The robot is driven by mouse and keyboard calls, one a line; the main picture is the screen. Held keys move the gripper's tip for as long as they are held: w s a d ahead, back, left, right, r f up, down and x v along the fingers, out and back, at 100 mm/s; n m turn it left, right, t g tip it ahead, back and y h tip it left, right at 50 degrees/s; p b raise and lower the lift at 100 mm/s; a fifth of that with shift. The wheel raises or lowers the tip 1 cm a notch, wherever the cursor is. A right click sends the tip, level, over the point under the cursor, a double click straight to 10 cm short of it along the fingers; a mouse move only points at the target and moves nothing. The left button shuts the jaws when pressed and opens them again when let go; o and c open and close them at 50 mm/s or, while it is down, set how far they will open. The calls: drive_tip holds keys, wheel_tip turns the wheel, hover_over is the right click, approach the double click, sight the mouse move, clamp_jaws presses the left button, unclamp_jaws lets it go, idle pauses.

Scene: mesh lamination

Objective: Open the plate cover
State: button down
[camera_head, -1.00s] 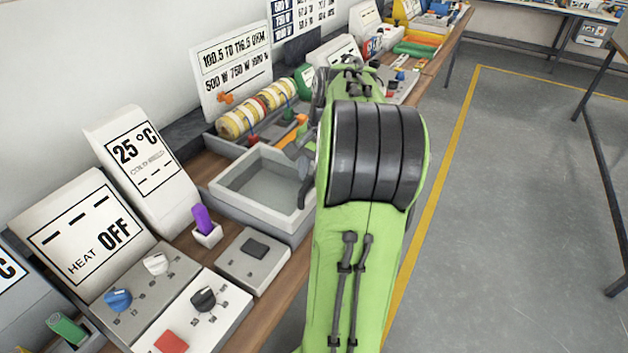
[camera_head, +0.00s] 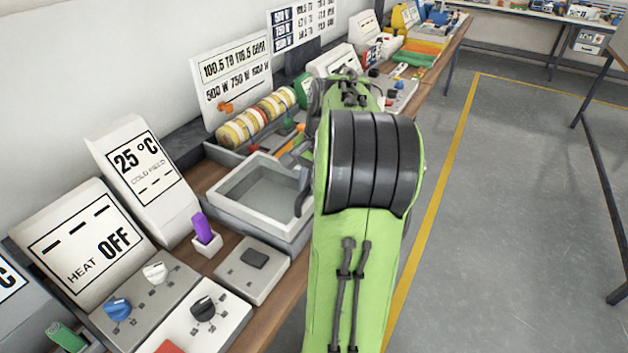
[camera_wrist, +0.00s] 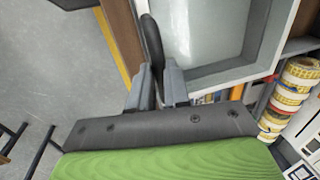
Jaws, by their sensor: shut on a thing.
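A grey box with a pale rim (camera_head: 228,208) sits on the bench left of my arm; its smooth grey inner surface also shows in the wrist view (camera_wrist: 205,35). I take this box with its surface to be the plate with its cover. A dark rounded handle (camera_wrist: 152,42) stands at the box's edge in the wrist view, and a dark curved piece (camera_head: 303,192) shows beside my arm in the head view. My gripper (camera_wrist: 158,80) is shut on the handle, one finger on each side. My arm hides most of the gripper in the head view. I cannot tell whether the cover is raised.
A 25 °C display (camera_head: 143,167), a heat display (camera_head: 88,247), knob panels and a purple-handled switch (camera_head: 202,229) stand to the left. Striped rolls (camera_head: 255,117) lie behind the box. Open floor (camera_head: 510,220) lies to the right of the bench.

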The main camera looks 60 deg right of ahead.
drive_tip(key=p, duration=1.2)
hover_over(245, 176)
drive_tip(key=shift+s+r, duration=0.2)
drive_tip(key=shift+s, duration=0.25)
drive_tip(key=shift+w+f, duration=0.15)
drive_tip(key=shift+w, duration=0.35)
drive_tip(key=c, duration=1.1)
unclamp_jaws()
drive_tip(key=s+r+p, duration=0.2)
drive_tip(key=s+r, duration=0.1)
drive_tip(key=r, duration=1.2)
drive_tip(key=shift+d+r+p, duration=0.15)
drive_tip(key=shift+r+p, duration=0.05)
drive_tip(key=shift+p, duration=0.2)
